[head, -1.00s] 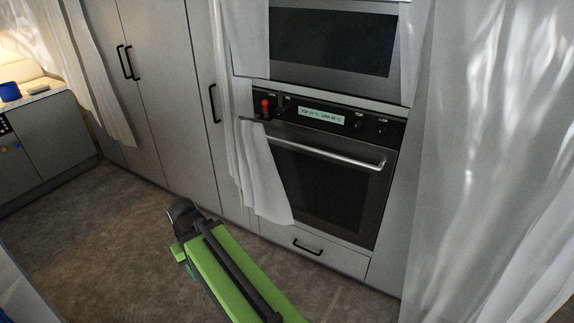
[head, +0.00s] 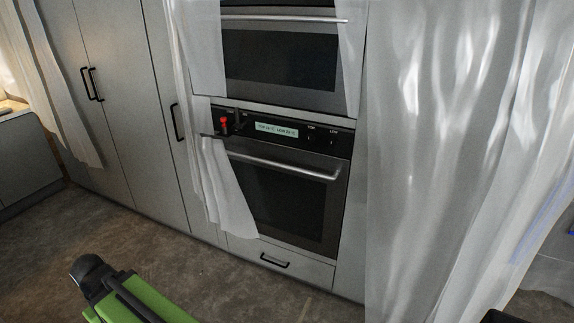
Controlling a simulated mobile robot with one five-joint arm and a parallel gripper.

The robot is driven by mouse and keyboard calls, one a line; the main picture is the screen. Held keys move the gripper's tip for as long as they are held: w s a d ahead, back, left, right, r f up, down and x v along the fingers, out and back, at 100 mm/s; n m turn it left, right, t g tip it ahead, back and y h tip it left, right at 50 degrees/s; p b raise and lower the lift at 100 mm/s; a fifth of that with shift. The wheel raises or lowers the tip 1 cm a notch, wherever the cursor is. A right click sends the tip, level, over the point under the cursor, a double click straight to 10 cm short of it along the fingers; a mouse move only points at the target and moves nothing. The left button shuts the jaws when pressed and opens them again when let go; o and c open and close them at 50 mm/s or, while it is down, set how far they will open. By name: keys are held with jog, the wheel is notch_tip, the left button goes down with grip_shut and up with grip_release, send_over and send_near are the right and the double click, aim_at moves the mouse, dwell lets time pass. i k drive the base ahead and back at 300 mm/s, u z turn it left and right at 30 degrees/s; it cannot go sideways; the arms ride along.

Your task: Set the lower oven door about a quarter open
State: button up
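The lower oven (head: 276,127) is built into the grey cabinet wall in the head view, below an upper oven (head: 275,60). Its door (head: 300,200) has a dark window and looks shut. A silver bar handle (head: 290,167) runs across the top of the door. A white cloth (head: 228,195) hangs in front of the door's left part and hides that edge and the handle's left end. My green arm link shows at the bottom left, apart from the oven. My gripper fingers do not show.
A drawer with a black handle (head: 275,261) sits below the oven. A wide white curtain (head: 430,150) hangs at the right. Tall cabinets (head: 125,110) with black handles stand at the left. The brown floor (head: 120,225) before the cabinets looks clear.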

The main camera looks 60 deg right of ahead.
aim_at(297, 196)
jog(key=z, duration=0.35)
jog(key=i, duration=1.15)
jog(key=u, duration=0.4)
